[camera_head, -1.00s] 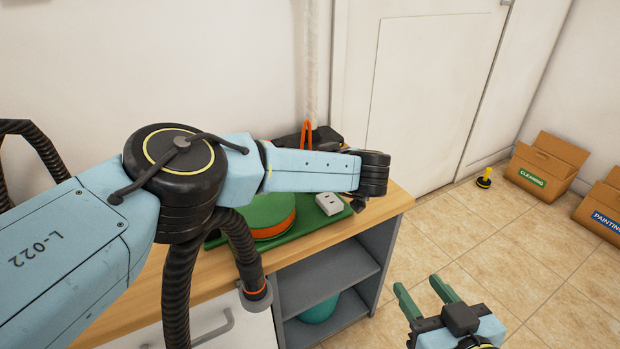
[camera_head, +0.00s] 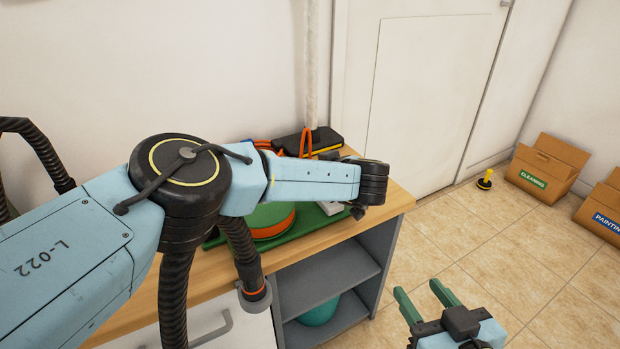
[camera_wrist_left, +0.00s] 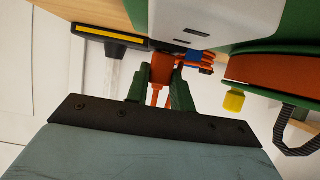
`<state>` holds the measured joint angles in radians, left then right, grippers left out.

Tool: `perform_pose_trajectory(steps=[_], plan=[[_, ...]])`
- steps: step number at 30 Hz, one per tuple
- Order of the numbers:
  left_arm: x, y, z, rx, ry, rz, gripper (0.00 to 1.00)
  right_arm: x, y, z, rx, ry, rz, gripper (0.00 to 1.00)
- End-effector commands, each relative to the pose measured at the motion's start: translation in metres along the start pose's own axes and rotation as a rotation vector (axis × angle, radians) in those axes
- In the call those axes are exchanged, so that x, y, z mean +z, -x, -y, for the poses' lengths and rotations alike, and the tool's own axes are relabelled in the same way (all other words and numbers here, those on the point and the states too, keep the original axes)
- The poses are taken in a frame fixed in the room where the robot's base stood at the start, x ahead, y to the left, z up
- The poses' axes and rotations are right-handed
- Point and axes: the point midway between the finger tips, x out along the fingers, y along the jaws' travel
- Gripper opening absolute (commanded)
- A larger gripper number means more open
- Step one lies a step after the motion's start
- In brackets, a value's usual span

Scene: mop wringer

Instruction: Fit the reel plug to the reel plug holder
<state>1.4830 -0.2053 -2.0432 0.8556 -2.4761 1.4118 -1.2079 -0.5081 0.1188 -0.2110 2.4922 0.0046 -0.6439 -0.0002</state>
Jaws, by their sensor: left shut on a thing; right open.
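The white block with dark slots, which I take for the reel plug holder (camera_wrist_left: 187,25), shows at the top of the left wrist view; in the head view (camera_head: 329,208) my left arm partly covers it. My left gripper (camera_wrist_left: 160,72) is shut on an orange piece, which I take for the reel plug (camera_wrist_left: 161,76). It is close to the slotted block; I cannot tell whether they touch. In the head view the left gripper's fingers are hidden by my arm. My right gripper (camera_head: 419,287) is open and empty, in front of the floor right of the bench.
The green and orange reel (camera_head: 272,217) lies on a green base on the wooden bench (camera_head: 393,206). Cardboard boxes (camera_head: 543,165) stand on the floor at right.

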Motion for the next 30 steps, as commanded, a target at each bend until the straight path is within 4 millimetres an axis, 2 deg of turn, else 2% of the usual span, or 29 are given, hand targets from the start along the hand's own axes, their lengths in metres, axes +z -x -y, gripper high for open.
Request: perform_pose_trajectory(steps=[22,23,28,30], plan=[[0.0035,-0.0012,0.0002,0.0,-0.001,0.002,0.01,-0.0001,0.0,0.0,0.0,0.0,0.0,0.47],[0.0035,-0.0012,0.0002,0.0,-0.001,0.002,0.27,-0.0001,0.0,0.0,0.0,0.0,0.0,0.47],[0.0032,-0.0012,0.0002,0.0,-0.001,0.002,0.49,-0.0001,0.0,0.0,0.0,0.0,0.0,0.47],[0.003,-0.0012,0.0002,0.0,-0.001,0.001,0.49,-0.0001,0.0,0.0,0.0,0.0,0.0,0.47]])
